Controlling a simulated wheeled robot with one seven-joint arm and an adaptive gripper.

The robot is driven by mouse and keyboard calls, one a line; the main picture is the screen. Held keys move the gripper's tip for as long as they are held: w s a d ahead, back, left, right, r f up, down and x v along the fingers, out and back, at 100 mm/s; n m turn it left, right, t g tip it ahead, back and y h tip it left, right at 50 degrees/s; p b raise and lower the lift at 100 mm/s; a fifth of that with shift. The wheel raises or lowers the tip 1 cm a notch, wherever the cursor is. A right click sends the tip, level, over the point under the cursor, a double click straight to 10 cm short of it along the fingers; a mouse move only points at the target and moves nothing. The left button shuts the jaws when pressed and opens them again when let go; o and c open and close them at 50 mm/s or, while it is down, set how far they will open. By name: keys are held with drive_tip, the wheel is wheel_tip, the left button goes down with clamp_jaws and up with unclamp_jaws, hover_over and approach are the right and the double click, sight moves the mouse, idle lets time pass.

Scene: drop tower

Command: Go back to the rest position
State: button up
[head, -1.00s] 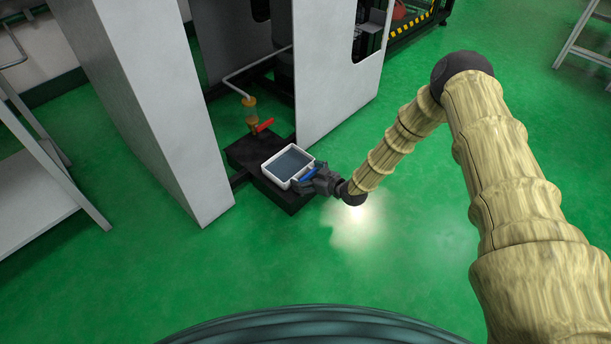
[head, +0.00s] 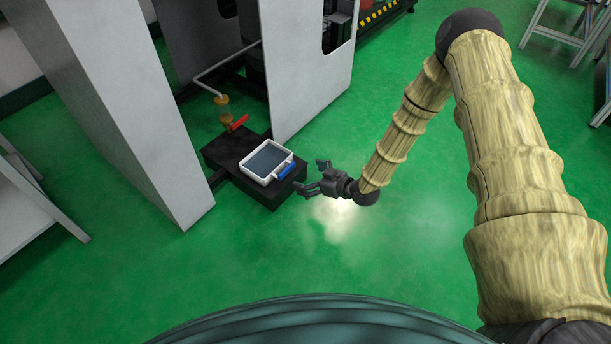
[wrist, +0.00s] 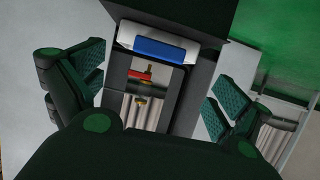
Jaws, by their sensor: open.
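My gripper (head: 318,178) is open and empty in the head view, low over the green floor. It is just right of a white tray (head: 248,165) with a dark inside and a blue handle (head: 286,170), and apart from it. The tray rests on a black block (head: 213,153) below a brass tap with a red lever (head: 239,122). In the wrist view my open fingers (wrist: 152,93) stand on both sides, with the blue handle (wrist: 160,48) and the tray's white edge ahead between them.
Tall grey panels stand left (head: 125,110) and behind (head: 305,70) the block. A metal table (head: 30,210) is at the far left. Grey frames (head: 560,30) stand at the top right. Open green floor (head: 400,240) lies in front and to the right.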

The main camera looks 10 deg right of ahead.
idle(0.4)
drive_tip(key=s+a+f+m+g+h+p, duration=0.2)
drive_tip(key=s+f+m, duration=0.1)
drive_tip(key=s, duration=0.8)
drive_tip(key=s+d+r+m+g+h+p, duration=0.1)
drive_tip(key=s+d+m+g+h, duration=0.15)
drive_tip(key=s, duration=0.85)
drive_tip(key=s+d+r+m+g+h+p, duration=0.1)
drive_tip(key=s+d+r+g+h+p, duration=0.15)
drive_tip(key=s, duration=0.85)
drive_tip(key=s+d+m+g+h+p, duration=0.1)
drive_tip(key=s+d+m+g+h, duration=0.15)
drive_tip(key=s, duration=0.85)
wheel_tip(320, 180, up, 38)
drive_tip(key=p, duration=3.7)
drive_tip(key=shift+w+n+g+y, duration=0.35)
drive_tip(key=shift+n+y, duration=0.05)
drive_tip(key=shift+y, duration=0.05)
drive_tip(key=shift+f, duration=0.1)
